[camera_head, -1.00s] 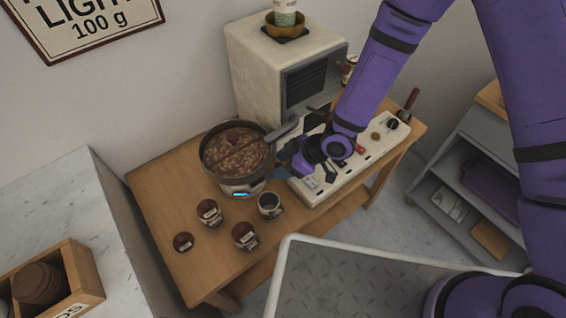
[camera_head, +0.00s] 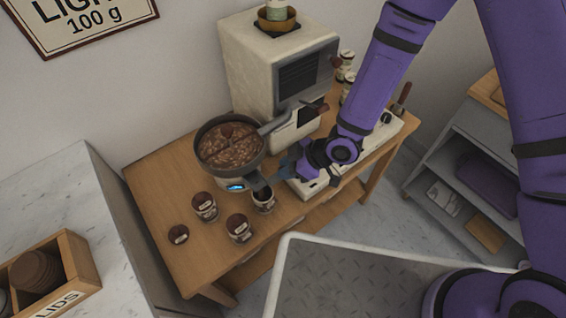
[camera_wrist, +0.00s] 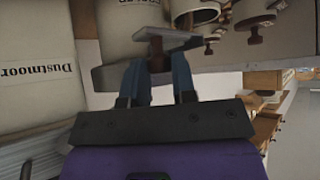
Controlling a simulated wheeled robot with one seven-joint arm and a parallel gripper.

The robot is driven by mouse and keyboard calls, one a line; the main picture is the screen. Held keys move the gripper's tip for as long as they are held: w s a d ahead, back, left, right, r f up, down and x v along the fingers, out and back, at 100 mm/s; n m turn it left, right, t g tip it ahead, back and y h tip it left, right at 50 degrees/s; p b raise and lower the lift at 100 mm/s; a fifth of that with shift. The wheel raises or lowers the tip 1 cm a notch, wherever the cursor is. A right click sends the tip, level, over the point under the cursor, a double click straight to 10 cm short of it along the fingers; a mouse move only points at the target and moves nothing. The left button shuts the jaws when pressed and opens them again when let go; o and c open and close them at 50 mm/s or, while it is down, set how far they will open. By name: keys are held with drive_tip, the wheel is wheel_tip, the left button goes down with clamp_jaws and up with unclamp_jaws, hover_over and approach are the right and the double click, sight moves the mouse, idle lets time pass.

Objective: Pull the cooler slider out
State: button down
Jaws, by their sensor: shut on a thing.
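The cooler is the round dark pan (camera_head: 231,147) full of brown beans, with a blue-lit display on its pale base. In the wrist view, the slider (camera_wrist: 172,43) is a light grey plate with a brown grip beneath it. My gripper (camera_wrist: 157,75) has its two blue fingers on either side of that brown grip, shut on it. In the head view, my gripper (camera_head: 287,170) is low, just right of the cooler's base. The fingers and wrist hide the slider there. A dark grey spout (camera_head: 258,183) projects from the cooler over a cup (camera_head: 263,203).
The tall cream roaster (camera_head: 270,75) stands behind the cooler. The wooden table's front left corner (camera_head: 190,275) is clear.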

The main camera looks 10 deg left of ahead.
drive_tip(key=shift+s+d, duration=0.1)
drive_tip(key=shift+s, duration=0.05)
drive_tip(key=c, duration=0.9)
unclamp_jaws()
drive_tip(key=shift+c, duration=0.2)
drive_tip(key=v, duration=1)
drive_tip(key=shift+d+r, duration=0.25)
drive_tip(key=shift+d, duration=0.05)
